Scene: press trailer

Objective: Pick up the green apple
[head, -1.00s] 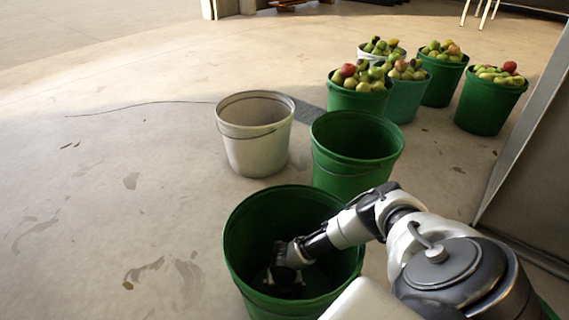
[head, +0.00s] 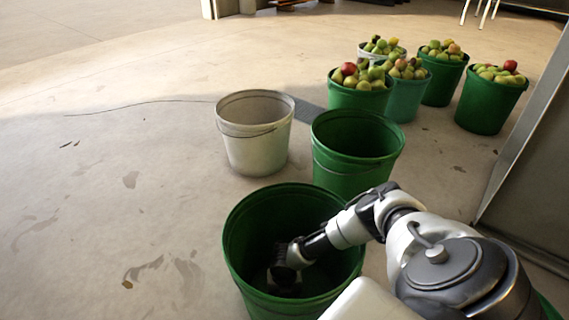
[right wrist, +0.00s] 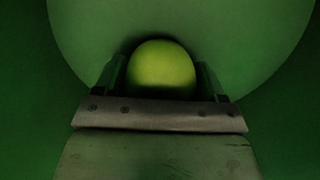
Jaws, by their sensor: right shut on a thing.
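The green apple (right wrist: 162,70) shows in the right wrist view, low inside a green bucket. My right gripper (right wrist: 160,78) is shut on it, with one finger on each side. In the head view my right arm reaches down into the nearest green bucket (head: 240,262), and the right gripper (head: 284,278) is near its bottom, in shadow. The apple cannot be made out in the head view. My left gripper is in neither view.
The bucket wall surrounds my right gripper. Behind stand an empty green bucket (head: 345,178) and an empty white bucket (head: 255,150). Several fruit-filled buckets stand at the back right. A grey panel (head: 530,190) is at the right. The floor at left is clear.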

